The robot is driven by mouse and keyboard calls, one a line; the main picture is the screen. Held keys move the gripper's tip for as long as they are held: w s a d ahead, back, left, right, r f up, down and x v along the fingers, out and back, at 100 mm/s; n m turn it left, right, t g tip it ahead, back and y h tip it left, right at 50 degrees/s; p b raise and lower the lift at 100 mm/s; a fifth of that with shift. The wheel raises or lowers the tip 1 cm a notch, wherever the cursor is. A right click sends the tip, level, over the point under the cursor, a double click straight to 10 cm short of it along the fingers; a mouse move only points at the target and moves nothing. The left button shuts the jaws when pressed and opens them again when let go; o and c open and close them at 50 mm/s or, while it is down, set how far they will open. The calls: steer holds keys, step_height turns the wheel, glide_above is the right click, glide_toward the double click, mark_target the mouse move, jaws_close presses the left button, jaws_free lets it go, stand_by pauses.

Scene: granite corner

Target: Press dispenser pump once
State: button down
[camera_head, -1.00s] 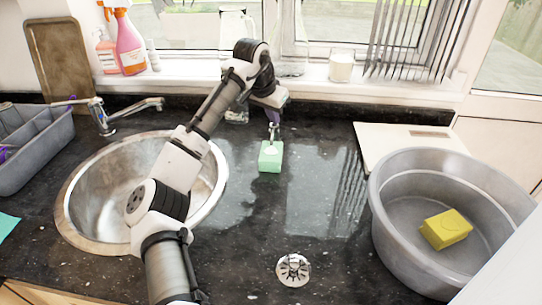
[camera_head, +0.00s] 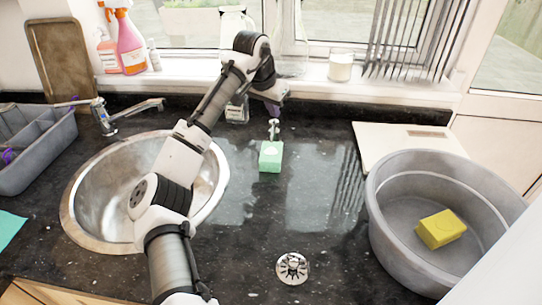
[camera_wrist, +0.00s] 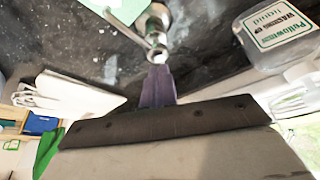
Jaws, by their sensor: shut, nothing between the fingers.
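The dispenser's silver pump (camera_head: 274,129) stands upright on the dark worktop, right of the sink, at the back edge of a mint-green block (camera_head: 270,157). I cannot tell whether the block is part of the dispenser. The pump's metal head shows at top centre in the wrist view (camera_wrist: 155,22), with part of the green block (camera_wrist: 124,9) beside it. My gripper (camera_head: 274,108) is shut and empty, its purple fingers just above and behind the pump. In the wrist view the fingertips (camera_wrist: 157,72) appear very close to the pump head; contact cannot be told.
A clear labelled bottle (camera_head: 237,110) stands close to my gripper's left. The sink (camera_head: 85,200) and tap (camera_head: 103,117) are further left. A grey basin (camera_head: 385,215) with a yellow sponge (camera_head: 441,229) and a white board (camera_head: 380,145) are right.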

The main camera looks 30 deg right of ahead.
step_height(320, 180, up, 6)
steer(key=p, duration=0.6)
stand_by(0.5)
